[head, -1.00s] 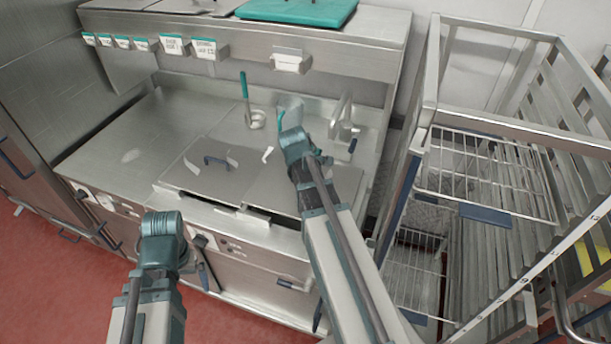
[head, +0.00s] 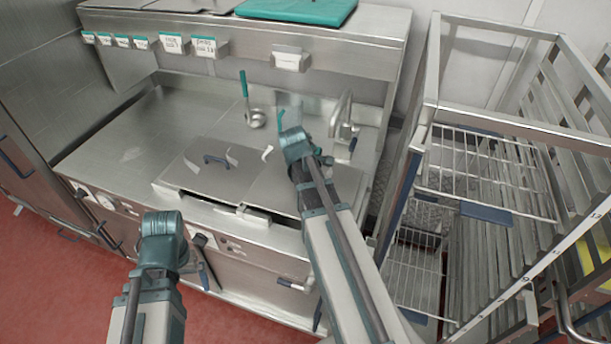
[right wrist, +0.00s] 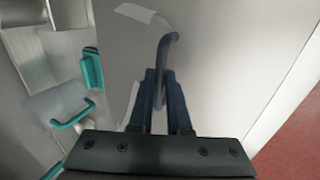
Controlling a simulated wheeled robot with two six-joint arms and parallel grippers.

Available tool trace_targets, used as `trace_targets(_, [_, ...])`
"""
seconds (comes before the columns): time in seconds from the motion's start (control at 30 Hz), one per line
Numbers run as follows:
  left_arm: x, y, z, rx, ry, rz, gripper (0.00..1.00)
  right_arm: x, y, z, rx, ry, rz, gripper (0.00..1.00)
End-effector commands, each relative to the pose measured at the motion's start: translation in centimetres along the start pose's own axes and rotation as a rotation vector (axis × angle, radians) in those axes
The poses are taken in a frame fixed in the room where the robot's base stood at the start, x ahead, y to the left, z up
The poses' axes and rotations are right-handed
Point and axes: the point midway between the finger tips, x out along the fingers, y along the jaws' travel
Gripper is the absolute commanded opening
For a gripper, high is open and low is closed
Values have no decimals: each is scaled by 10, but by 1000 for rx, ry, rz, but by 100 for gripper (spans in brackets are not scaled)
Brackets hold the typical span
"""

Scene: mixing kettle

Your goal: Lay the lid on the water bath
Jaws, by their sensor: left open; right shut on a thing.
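The grey lid (head: 268,184) is a flat metal sheet over the right half of the water bath (head: 255,217) in the counter, beside another lid (head: 195,172) with a blue handle. A narrow dark gap shows along the front edge; whether the lid rests fully is unclear. My right gripper (right wrist: 160,85) is shut on the lid's blue handle (right wrist: 166,50); in the head view its arm hides part of the lid. My left gripper (head: 192,264) is open and empty in front of the counter front, its fingers mostly hidden by the wrist.
A ladle with a green handle (head: 244,84) and a tap (head: 342,112) stand behind the bath. A wire rack trolley (head: 485,170) stands close on the right. A shelf (head: 240,32) overhangs the back. The counter's left part (head: 130,130) is clear.

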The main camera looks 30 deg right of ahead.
Motion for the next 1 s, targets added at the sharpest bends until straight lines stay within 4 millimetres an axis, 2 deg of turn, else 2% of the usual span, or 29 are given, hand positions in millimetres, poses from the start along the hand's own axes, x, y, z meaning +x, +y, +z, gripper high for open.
trace_targets(0.7, [23,2,-1,0,0,0,100,21,-9,0,0,0,1,0])
trace_targets(1.0, [23,2,-1,0,0,0,100,21,-9,0,0,0,1,0])
